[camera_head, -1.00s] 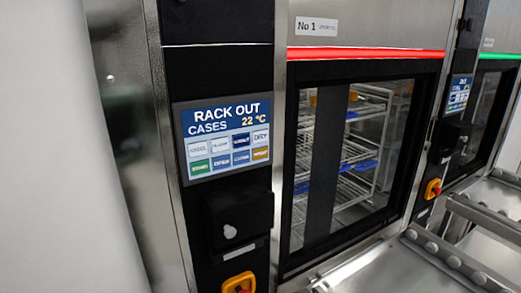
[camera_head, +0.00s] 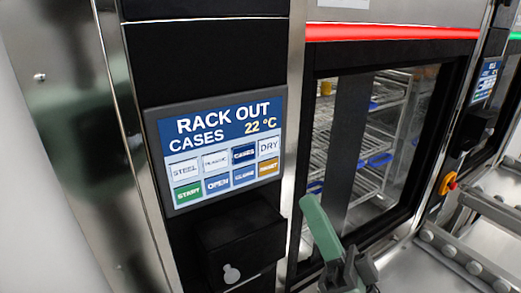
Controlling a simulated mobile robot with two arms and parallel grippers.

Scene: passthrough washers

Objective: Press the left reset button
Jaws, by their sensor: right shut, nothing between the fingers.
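The left control panel (camera_head: 217,150) is on the black column of the near washer and reads "RACK OUT", "CASES" and "22 °C". Its buttons are in two rows. The orange button (camera_head: 268,169) at the right end of the lower row has blurred lettering that looks like "RESET". A green START button (camera_head: 187,193) is at the left end of that row. My right gripper (camera_head: 312,203), with green fingers, is shut and empty. It shows low in the view, right of and below the panel, apart from the orange button in the picture. My left gripper is out of view.
A black box (camera_head: 238,235) juts out below the panel. The washer's glass door (camera_head: 395,140), under a red light bar (camera_head: 390,33), shows wire racks inside. A roller conveyor (camera_head: 460,255) is at lower right. A second panel (camera_head: 486,80) is farther right.

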